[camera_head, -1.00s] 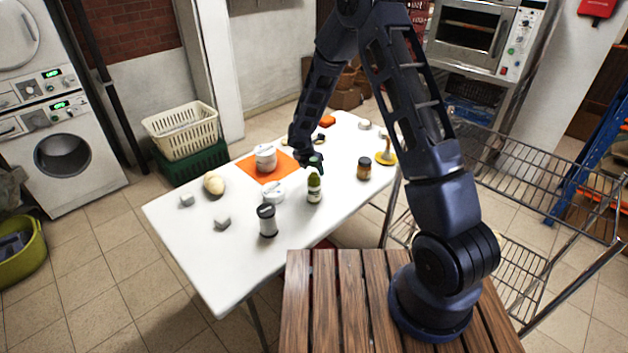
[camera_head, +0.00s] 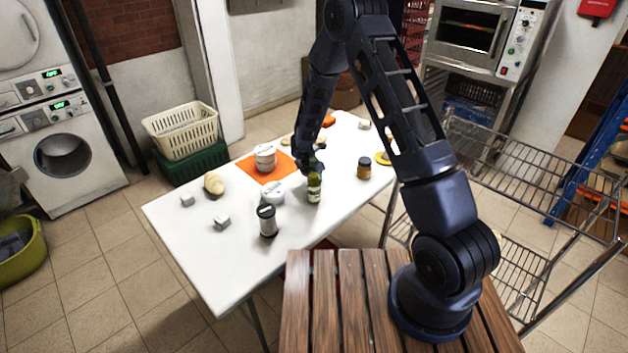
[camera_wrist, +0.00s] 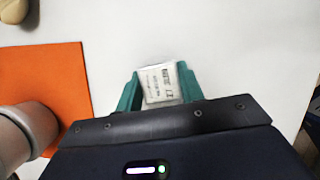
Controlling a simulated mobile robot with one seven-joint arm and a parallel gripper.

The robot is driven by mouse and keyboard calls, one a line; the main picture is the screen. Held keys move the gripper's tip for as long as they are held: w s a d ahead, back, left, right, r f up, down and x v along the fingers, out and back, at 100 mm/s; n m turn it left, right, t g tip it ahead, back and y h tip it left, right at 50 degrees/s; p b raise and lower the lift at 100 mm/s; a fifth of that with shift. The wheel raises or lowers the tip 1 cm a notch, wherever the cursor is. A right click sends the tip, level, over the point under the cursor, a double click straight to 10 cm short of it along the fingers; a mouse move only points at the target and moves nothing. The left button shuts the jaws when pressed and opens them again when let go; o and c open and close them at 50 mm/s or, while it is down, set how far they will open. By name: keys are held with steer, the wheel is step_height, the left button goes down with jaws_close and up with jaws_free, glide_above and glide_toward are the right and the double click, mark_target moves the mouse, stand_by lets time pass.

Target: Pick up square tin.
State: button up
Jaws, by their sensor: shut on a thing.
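The square tin (camera_wrist: 162,84) is a small pale box with a printed label on its top, in the wrist view. It sits between the two green fingers of my gripper (camera_wrist: 165,88), which are shut on it from left and right. The tin is hidden there by the gripper and bottle. I cannot tell whether the tin touches the table.
An orange mat (camera_wrist: 45,75) lies left of the tin, with a pale round container (camera_wrist: 30,128) beside my gripper. The table's front left is mostly clear.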

steer(key=shift+r, duration=0.1)
step_height(320, 180, up, 20)
steer(key=w+d+r+m+g+h, duration=0.1)
steer(key=w+d+r+m, duration=0.15)
steer(key=d, duration=0.45)
steer(key=w+d+r+m, duration=0.2)
steer(key=d+r, duration=0.1)
steer(key=d, duration=0.4)
step_height(320, 180, up, 23)
steer(key=m+g, duration=0.6)
steer(key=m, duration=1)
glide_above(465, 133)
steer(key=w, duration=0.1)
steer(key=f, duration=1.9)
steer(key=shift+w+a+f, duration=0.2)
steer(key=shift+a+f, duration=0.05)
steer(key=shift+a, duration=0.15)
steer(key=shift+f, duration=0.1)
